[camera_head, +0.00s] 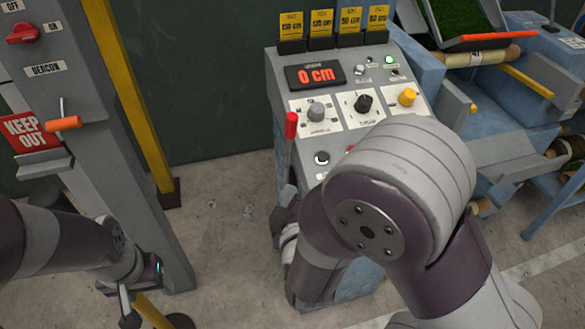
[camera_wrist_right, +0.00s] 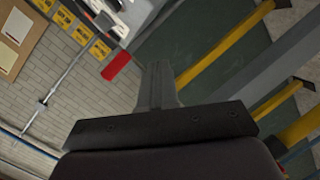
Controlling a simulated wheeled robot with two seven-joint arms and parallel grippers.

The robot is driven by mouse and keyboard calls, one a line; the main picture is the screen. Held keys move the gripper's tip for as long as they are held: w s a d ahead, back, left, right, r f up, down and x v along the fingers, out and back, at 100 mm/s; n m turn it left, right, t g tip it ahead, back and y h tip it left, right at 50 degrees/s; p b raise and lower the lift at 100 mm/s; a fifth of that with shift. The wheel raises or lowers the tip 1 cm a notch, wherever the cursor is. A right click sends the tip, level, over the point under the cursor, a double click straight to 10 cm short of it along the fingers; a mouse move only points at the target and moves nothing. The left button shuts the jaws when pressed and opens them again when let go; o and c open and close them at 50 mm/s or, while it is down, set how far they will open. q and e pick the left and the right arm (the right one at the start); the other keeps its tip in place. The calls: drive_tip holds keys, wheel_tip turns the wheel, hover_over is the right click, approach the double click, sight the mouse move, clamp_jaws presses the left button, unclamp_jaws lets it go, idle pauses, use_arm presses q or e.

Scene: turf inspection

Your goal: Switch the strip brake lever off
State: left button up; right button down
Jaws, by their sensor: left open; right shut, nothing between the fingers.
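A lever with a red handle (camera_head: 291,125) and a thin grey shaft stands upright at the left side of the grey control console (camera_head: 273,82). No label on it is readable, and its base is hidden. The red handle also shows in the right wrist view (camera_wrist_right: 117,66), just left of my fingers. My right gripper (camera_wrist_right: 160,72) is shut and empty; in the head view it is low by the lever, mostly hidden behind my arm. I cannot tell if it touches the lever. My left gripper (camera_head: 130,305) is open and empty, low at the left.
A grey post (camera_head: 100,170) at the left carries a red switch (camera_head: 22,33), an orange-handled lever (camera_head: 63,124) and a KEEP OUT sign (camera_head: 30,131). A yellow post (camera_head: 135,100) stands behind it. The console display (camera_head: 316,75) reads 0 cm. Turf rolls (camera_head: 482,56) are at the right.

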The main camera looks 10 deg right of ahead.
sight(292, 133)
use_arm(q)
wheel_tip(292, 133, down, 5)
drive_tip(key=b, duration=0.3)
drive_tip(key=shift+f, duration=0.15)
use_arm(e)
drive_tip(key=s+n+t, duration=0.1)
drive_tip(key=s+r+n+t+h, duration=0.1)
drive_tip(key=n+t, duration=0.1)
drive_tip(key=s+n+t+h, duration=0.1)
drive_tip(key=s+t, duration=0.1)
drive_tip(key=shift+d+r+n, duration=0.25)
drive_tip(key=shift+d+n, duration=0.1)
drive_tip(key=shift+n, duration=0.05)
drive_tip(key=p+x, duration=0.1)
drive_tip(key=x, duration=1.3)
use_arm(q)
drive_tip(key=shift+r, duration=0.65)
